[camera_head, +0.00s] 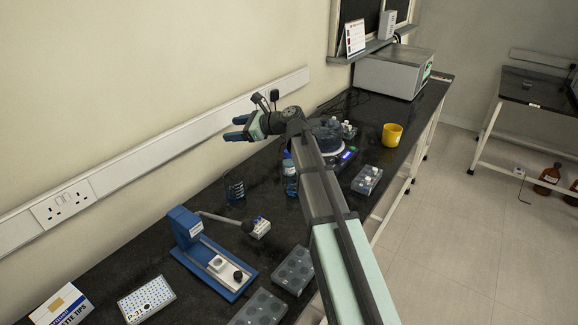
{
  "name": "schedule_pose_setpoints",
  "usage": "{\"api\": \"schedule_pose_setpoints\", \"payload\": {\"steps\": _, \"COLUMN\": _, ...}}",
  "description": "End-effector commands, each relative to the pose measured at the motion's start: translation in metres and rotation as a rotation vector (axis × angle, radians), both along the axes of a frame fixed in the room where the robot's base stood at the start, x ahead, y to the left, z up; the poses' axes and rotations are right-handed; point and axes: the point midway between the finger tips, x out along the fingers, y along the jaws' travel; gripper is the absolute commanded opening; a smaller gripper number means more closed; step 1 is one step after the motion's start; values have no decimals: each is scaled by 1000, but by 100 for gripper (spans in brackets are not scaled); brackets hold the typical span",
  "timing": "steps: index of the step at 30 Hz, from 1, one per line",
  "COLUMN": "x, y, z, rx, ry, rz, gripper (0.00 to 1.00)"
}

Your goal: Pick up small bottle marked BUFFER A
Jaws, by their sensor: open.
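My gripper (235,128) is raised above the bench near the wall. Small bottles with pale caps (367,172) stand in a clear rack on the bench, right of my arm. More small bottles (347,127) stand farther back, partly hidden behind my arm. A larger blue bottle (290,178) stands on the bench below and right of my gripper. The labels are too small to read, so I cannot tell which bottle is marked BUFFER A.
A blue stand (213,252) with a grey lever is at the front left. Grey well plates (293,269), a tip box (146,299) and a dark wire holder (235,190) lie nearby. A yellow cup (391,134) and a grey instrument (394,72) are farther back.

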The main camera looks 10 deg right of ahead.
Motion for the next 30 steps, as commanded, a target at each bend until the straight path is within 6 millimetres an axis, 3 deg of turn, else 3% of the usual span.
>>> {"api": "schedule_pose_setpoints", "payload": {"steps": 1, "x": 14, "y": -3, "z": -1, "rx": -70, "ry": -3, "rz": 27, "gripper": 69}}
{"api": "schedule_pose_setpoints", "payload": {"steps": 8, "x": 52, "y": -39, "z": -19, "rx": -479, "ry": 37, "rz": 172, "gripper": 69}}
{"api": "schedule_pose_setpoints", "payload": {"steps": 15, "x": 83, "y": -105, "z": -13, "rx": -874, "ry": 172, "rz": 282, "gripper": 69}}
{"api": "schedule_pose_setpoints", "payload": {"steps": 21, "x": 93, "y": -148, "z": 4, "rx": -1072, "ry": 289, "rz": 323, "gripper": 69}}
{"api": "schedule_pose_setpoints", "payload": {"steps": 28, "x": 99, "y": -181, "z": 26, "rx": -1208, "ry": 395, "rz": 339, "gripper": 69}}
{"api": "schedule_pose_setpoints", "payload": {"steps": 30, "x": 94, "y": -181, "z": 10, "rx": -1210, "ry": 399, "rz": 342, "gripper": 69}}
